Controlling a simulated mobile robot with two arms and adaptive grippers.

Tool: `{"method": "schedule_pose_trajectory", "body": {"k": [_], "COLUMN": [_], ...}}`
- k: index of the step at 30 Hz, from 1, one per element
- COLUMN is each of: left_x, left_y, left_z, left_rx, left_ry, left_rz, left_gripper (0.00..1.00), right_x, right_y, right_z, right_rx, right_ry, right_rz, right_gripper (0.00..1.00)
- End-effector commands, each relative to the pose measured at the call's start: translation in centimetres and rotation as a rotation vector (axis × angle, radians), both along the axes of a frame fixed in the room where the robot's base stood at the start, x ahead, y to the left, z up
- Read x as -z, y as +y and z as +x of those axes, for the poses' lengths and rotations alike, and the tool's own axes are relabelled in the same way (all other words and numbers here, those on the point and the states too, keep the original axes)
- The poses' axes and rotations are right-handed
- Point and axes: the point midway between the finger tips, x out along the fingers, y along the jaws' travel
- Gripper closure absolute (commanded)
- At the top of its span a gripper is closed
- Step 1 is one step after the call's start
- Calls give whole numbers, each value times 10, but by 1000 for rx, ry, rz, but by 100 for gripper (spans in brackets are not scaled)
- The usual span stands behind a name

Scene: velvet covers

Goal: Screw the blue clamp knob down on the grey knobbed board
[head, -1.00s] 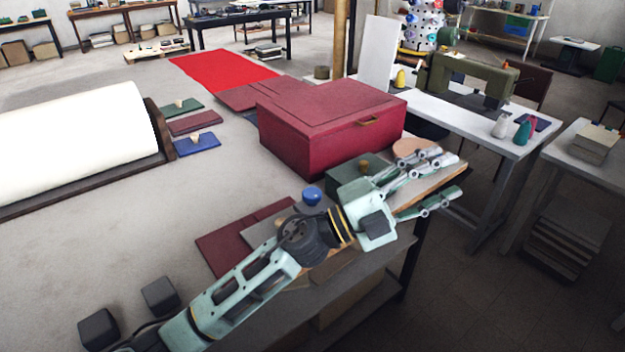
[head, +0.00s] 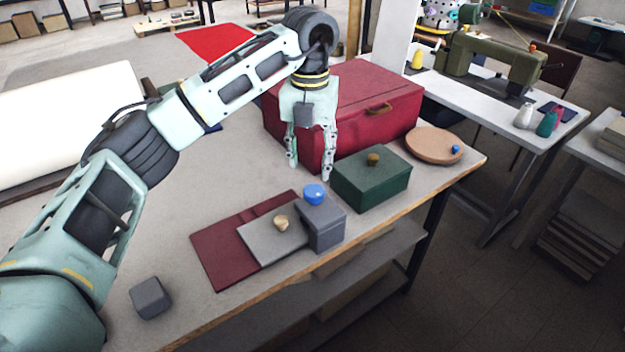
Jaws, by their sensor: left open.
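The blue clamp knob (head: 314,194) sits on top of a grey block (head: 325,231). The grey knobbed board (head: 262,243), with a small wooden knob (head: 281,223), lies beside that block on a dark red board (head: 218,265). I cannot tell whether block and board touch. My left gripper (head: 310,171) points down with its fingers apart and empty. In the picture its fingertips are just above the blue knob, in front of the red box; the gap to the knob is hard to judge. My right gripper is not in view.
A large red box (head: 372,112) stands behind my gripper. A green box (head: 368,188) with a brass knob is to the right, near a round wooden disc (head: 430,144). A dark grey cube (head: 150,297) sits at front left. The table's front edge is close to the boards.

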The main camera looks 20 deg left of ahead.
Motion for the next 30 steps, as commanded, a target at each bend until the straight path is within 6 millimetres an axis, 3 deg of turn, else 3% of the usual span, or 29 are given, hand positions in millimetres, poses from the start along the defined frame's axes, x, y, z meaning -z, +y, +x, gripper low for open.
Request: {"method": "schedule_pose_trajectory", "body": {"k": [15,26,30], "left_x": [69,76,76], "left_y": [0,-1,-1], "left_z": [-1,-1,-1], "left_rx": [2,3,3], "left_ry": [4,2,2], "left_rz": [-1,-1,-1], "left_gripper": [56,57,69], "right_x": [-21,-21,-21], "right_y": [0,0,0], "right_z": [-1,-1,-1], "right_rx": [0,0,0], "right_ry": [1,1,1], "right_rz": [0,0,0], "right_gripper": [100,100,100]}}
